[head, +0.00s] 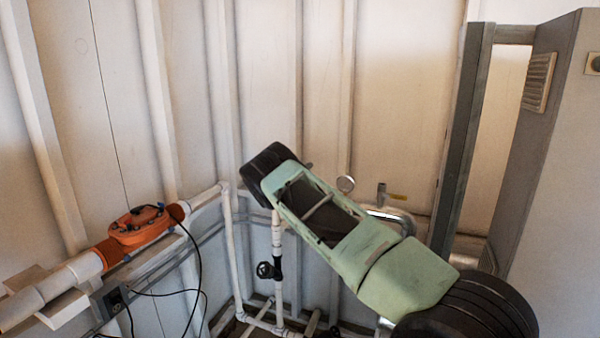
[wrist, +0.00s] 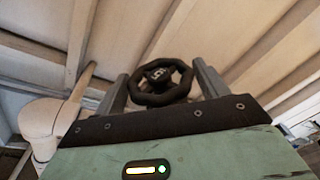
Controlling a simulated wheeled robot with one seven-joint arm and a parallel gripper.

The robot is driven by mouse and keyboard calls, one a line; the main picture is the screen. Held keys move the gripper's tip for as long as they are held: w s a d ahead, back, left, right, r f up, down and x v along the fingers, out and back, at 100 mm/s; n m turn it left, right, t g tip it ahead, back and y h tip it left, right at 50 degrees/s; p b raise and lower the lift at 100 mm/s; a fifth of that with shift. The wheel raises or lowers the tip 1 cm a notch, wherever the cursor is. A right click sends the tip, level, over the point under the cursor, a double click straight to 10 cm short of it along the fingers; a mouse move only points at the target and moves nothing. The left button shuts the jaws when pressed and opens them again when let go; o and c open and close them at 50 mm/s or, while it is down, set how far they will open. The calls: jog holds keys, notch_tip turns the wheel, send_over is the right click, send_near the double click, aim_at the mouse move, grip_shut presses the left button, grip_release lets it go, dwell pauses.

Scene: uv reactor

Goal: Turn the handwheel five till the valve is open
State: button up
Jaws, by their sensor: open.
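The handwheel five (wrist: 157,73) is a dark wheel with a white 5 on its hub, in the middle of the wrist view. My gripper (wrist: 162,80) is open, with one grey finger on each side of the wheel in that view. I cannot tell whether the fingers touch the rim. In the head view my green arm reaches up from the lower right, and the gripper's fingers cannot be made out. A small black handwheel (head: 265,270) shows there on a white upright pipe; its number cannot be read.
An orange pipe unit (head: 139,226) with black cables sits on the white pipe at left. White pipes (head: 232,245) run along the ribbed wall behind my arm. A grey post (head: 461,140) and a tall cabinet (head: 552,140) stand at right. A pale rounded part (wrist: 48,118) is left of my gripper.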

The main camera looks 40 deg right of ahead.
jog(key=c, duration=0.6)
jog(key=shift+f+n+t+y+b, duration=0.1)
jog(key=shift+n+t+y+b, duration=0.2)
jog(key=shift+b, duration=0.6)
